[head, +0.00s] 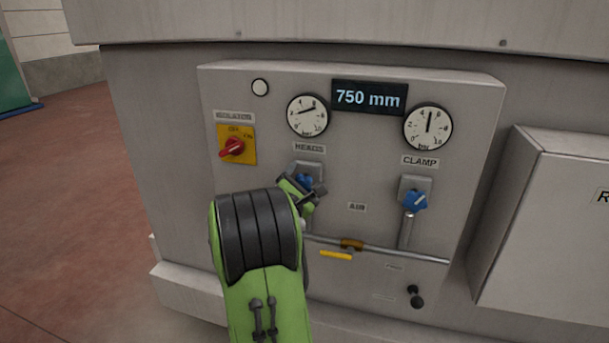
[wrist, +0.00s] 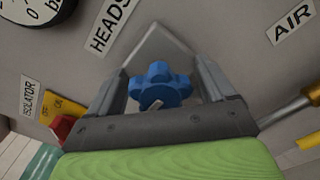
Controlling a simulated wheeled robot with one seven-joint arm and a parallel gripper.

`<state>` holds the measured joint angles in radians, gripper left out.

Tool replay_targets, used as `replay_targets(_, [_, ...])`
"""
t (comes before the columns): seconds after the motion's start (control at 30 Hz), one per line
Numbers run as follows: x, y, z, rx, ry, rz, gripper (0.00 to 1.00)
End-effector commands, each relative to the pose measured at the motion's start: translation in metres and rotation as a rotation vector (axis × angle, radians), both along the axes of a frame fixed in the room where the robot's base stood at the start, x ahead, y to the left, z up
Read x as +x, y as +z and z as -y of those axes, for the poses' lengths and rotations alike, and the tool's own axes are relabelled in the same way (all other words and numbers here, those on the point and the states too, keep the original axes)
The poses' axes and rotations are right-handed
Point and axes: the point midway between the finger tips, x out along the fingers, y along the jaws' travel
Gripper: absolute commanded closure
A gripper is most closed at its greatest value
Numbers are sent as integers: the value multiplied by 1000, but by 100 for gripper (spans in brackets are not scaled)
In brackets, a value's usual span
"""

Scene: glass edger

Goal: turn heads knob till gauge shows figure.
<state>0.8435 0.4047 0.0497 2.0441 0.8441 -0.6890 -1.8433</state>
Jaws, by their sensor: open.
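The blue heads knob (wrist: 160,86) sits under the HEADS label in the wrist view, between the two fingers of my gripper (wrist: 162,92). The fingers stand on either side of the knob with small gaps. In the head view, my gripper (head: 312,191) is at the panel and partly hides the heads knob (head: 304,180). The heads gauge (head: 307,116) is a white round dial above the knob. Its dark needle points left and slightly down, or right and slightly up; I cannot tell its exact figure. The digital display (head: 368,97) reads 750 mm.
The clamp gauge (head: 428,127) and blue clamp knob (head: 415,201) are to the right. The red isolator switch (head: 232,148) on its yellow plate is to the left. A metal pipe (head: 400,252) runs below, with a yellow lever (head: 336,255). A grey box (head: 550,220) juts out at the right.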

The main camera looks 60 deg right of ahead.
Motion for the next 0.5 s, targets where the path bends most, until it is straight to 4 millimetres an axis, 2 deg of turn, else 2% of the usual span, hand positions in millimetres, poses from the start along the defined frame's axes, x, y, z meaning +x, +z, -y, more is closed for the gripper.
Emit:
replay_targets(0.1, [1, 0, 6, 0, 0, 0, 17])
replay_targets(0.3, [1, -1, 6, 0, 1, 0, 17])
replay_targets(0.5, [1, -1, 6, 1, 1, 0, 48])
